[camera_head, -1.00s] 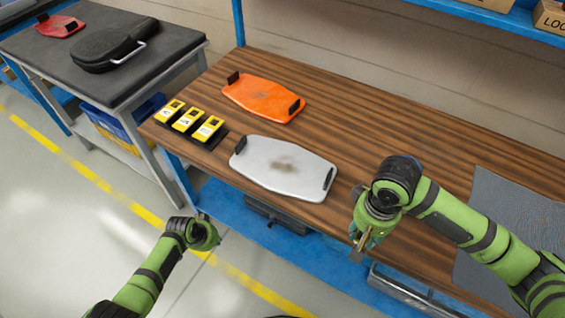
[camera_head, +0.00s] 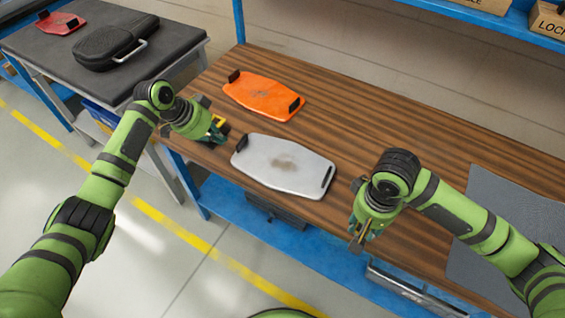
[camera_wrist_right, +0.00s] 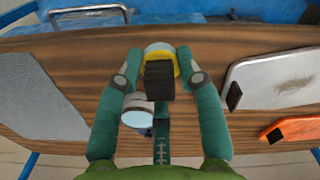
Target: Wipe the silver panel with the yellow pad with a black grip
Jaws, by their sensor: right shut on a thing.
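The silver panel (camera_head: 260,172) lies flat on the wooden bench, with a brown smudge at its middle and black handles at its ends. It also shows at the right of the right wrist view (camera_wrist_right: 255,90), smudge visible. My right gripper (camera_head: 358,238) is to the right of the panel, apart from it. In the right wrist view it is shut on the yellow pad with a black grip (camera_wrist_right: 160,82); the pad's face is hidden. My left gripper (camera_head: 216,132) is at the bench's left end, over the yellow labelled blocks (camera_head: 220,122), which it mostly hides. Its finger opening is unclear.
An orange panel (camera_head: 255,95) lies behind the silver one. A grey mat (camera_head: 505,215) covers the bench's right part. A dark side table (camera_head: 50,50) holds a black case (camera_head: 108,43) and a red panel (camera_head: 62,22). A blue shelf (camera_head: 430,12) with boxes is above.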

